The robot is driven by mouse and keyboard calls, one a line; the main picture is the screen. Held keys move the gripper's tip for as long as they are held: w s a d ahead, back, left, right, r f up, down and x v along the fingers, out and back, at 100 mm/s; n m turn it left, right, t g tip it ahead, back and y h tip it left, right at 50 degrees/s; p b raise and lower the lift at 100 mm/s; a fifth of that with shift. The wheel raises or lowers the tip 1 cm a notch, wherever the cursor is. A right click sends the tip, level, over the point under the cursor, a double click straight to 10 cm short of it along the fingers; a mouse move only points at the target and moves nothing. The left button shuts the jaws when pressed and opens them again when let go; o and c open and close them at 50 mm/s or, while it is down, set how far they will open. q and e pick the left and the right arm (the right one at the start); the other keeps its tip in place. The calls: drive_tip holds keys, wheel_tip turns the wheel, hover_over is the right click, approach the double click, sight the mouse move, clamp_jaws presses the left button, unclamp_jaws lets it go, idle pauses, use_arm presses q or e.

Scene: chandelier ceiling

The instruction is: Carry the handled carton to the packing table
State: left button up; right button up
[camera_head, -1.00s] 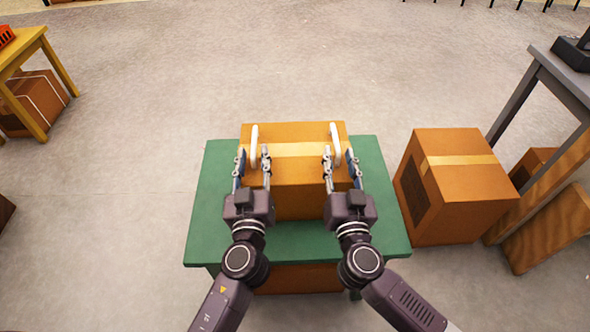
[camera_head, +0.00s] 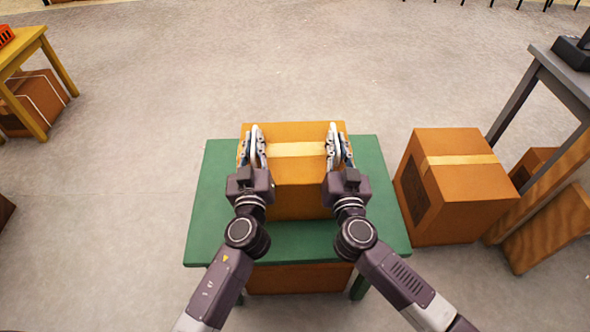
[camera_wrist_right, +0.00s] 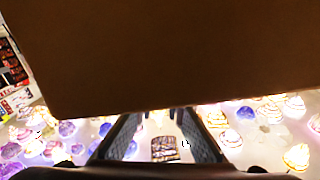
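The handled carton (camera_head: 300,200) is an orange-brown box with a pale tape strip across its top and two white upright handles. It rests on a green table (camera_head: 215,200). My left gripper (camera_head: 252,150) has its fingers on both sides of the left handle (camera_head: 255,134). My right gripper (camera_head: 339,151) is likewise at the right handle (camera_head: 333,132). In the right wrist view the fingers of my right gripper (camera_wrist_right: 165,118) stand apart under the dark carton face (camera_wrist_right: 170,55); its handle cannot be made out there. The packing table cannot be identified for certain.
A taped carton (camera_head: 455,205) stands on the floor right of the green table. A grey table (camera_head: 540,70) is at the right, with wooden boards (camera_head: 550,225) near it. A yellow table (camera_head: 25,45) is at the far left. The floor beyond the green table is clear.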

use_arm(q)
clamp_jaws()
use_arm(e)
clamp_jaws()
use_arm(q)
drive_tip(key=shift+r, duration=0.2)
use_arm(e)
drive_tip(key=shift+w+r, duration=0.1)
drive_tip(key=shift+r, duration=0.1)
use_arm(q)
drive_tip(key=shift+d+r, duration=0.1)
use_arm(e)
drive_tip(key=shift+r, duration=0.1)
